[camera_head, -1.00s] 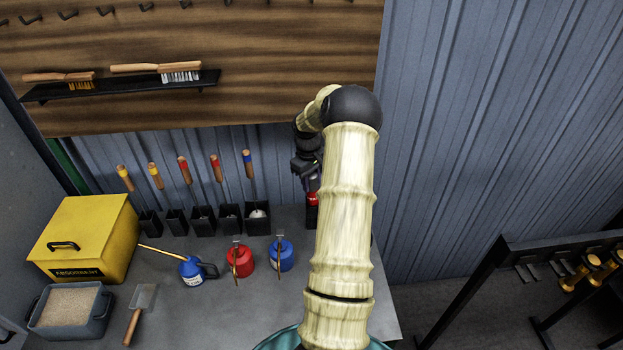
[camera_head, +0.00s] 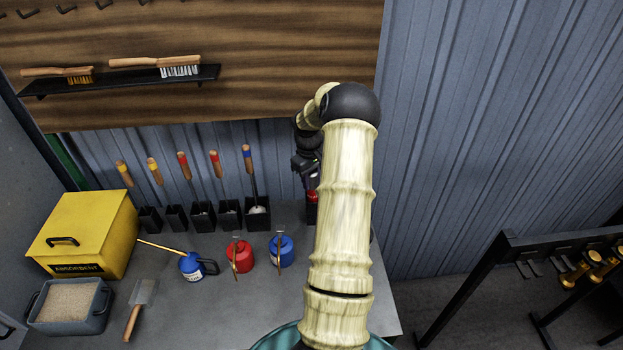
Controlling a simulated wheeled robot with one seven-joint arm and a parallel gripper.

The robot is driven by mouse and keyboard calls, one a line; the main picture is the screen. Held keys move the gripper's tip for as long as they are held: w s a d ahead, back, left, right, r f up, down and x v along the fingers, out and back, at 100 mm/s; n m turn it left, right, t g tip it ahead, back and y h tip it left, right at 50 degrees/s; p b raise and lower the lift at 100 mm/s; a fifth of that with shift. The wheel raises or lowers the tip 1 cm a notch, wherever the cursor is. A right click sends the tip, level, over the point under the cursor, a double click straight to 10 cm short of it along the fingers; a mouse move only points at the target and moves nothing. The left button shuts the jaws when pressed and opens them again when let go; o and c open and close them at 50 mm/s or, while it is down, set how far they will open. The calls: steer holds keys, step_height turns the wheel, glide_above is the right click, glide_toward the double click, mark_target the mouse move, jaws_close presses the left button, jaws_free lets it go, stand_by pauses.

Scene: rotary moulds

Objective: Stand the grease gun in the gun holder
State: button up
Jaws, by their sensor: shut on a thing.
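My gripper (camera_head: 307,168) is at the back of the bench, partly hidden behind my pale arm. It is shut on the grease gun (camera_head: 313,194), of which only a small red part shows below the jaws. A black upright piece, apparently the gun holder (camera_head: 311,214), shows directly under the red part. The gun looks roughly upright over or in it. My arm hides the rest, so I cannot tell how deep the gun sits.
Several black holders with brushes (camera_head: 203,215) stand along the wall to the left. Blue (camera_head: 281,252) and red (camera_head: 241,257) oil cans stand in front. A yellow bin (camera_head: 85,235) is at far left. A black rack (camera_head: 560,240) stands at right.

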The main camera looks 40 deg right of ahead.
steer(key=shift+f, duration=0.25)
steer(key=o, duration=1.1)
steer(key=shift+c, duration=0.2)
step_height(320, 180, up, 17)
steer(key=b, duration=0.4)
steer(key=shift+w+a+r, duration=0.2)
steer(key=shift+w+a, duration=0.15)
steer(key=shift+a, duration=0.1)
